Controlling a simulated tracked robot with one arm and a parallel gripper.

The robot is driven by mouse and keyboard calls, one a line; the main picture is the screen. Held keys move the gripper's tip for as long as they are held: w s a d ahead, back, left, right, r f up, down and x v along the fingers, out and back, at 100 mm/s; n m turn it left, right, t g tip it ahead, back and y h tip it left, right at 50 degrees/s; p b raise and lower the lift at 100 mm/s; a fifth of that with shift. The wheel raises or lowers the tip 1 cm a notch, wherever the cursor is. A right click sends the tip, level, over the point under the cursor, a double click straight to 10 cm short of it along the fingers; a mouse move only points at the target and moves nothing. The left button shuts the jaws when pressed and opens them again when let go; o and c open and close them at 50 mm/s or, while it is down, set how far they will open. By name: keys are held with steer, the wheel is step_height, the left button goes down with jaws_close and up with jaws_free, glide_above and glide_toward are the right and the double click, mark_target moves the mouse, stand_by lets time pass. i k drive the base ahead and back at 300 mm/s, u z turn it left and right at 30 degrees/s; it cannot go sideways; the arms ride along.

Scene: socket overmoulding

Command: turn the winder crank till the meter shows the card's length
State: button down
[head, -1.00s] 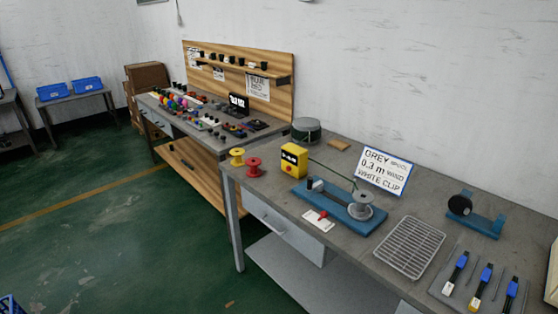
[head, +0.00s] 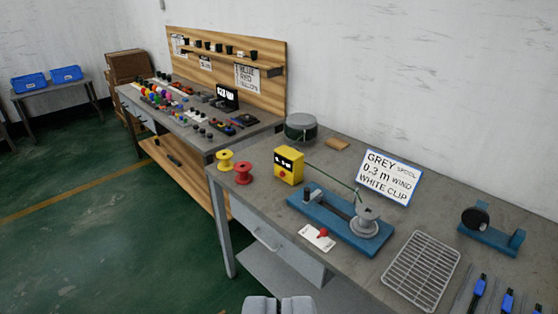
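The card (head: 389,177) stands on the grey bench and reads GREY spool, 0.3 m wind, WHITE CLIP. The yellow meter (head: 289,166) has a dark display too small to read. The winder (head: 340,222) is a blue base with a grey spool (head: 367,222) at its right end. A thin green line runs from the meter to the spool end. A red knob (head: 323,233) sits on a white plate at the winder's front; I cannot make out the crank clearly. My gripper (head: 279,306) shows only as two grey finger parts at the bottom edge, away from the bench-top things.
A yellow spool (head: 225,160) and a red spool (head: 243,173) stand left of the meter. A dark drum (head: 300,127) is behind it. A wire rack (head: 421,271), a blue stand (head: 489,232) and blue-topped tools (head: 480,287) are at right. Floor at left is clear.

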mark_target(316, 196)
steer(key=u, duration=0.35)
steer(key=i, duration=0.95)
steer(key=z, duration=0.15)
